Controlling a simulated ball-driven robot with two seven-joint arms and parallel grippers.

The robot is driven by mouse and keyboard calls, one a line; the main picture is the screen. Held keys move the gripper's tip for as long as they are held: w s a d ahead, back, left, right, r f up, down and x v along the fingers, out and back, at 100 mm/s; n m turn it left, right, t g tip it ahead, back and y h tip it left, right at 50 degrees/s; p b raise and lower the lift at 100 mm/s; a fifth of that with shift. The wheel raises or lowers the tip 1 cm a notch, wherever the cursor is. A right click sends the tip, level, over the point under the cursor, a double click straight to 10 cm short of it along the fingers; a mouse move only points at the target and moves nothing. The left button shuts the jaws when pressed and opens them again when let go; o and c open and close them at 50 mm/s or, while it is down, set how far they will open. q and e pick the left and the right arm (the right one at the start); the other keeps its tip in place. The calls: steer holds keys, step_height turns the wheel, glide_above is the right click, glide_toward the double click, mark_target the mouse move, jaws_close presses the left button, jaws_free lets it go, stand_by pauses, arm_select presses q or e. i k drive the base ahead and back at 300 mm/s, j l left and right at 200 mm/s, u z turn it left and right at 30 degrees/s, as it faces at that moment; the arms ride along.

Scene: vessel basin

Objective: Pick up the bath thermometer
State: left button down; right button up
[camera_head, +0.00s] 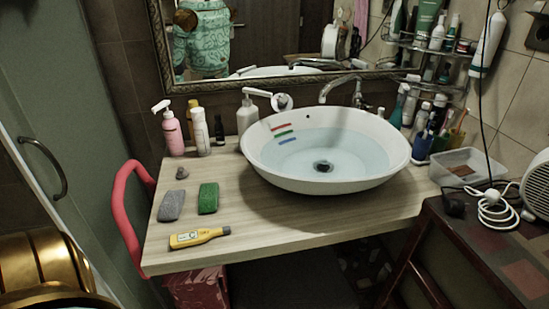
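The bath thermometer (199,237) appears to be the yellow, bottle-shaped item with a small pale panel on its face. It lies flat near the front left edge of the wooden counter (300,222), its narrow end pointing right. Nothing touches it or covers it. Neither of my grippers is in view.
A grey sponge (171,205), a green sponge (208,198) and a small grey stone (182,173) lie behind it. A white basin (262,168) holding water stands to the right. Bottles, including a pink one (173,134), line the back. A red rail (122,205) borders the counter's left.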

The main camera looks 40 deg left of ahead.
mark_target(181, 239)
steer(key=j+u, duration=0.1)
steer(key=u, duration=0.8)
steer(key=i+j+u, duration=0.1)
steer(key=u, duration=0.75)
steer(key=i, duration=0.05)
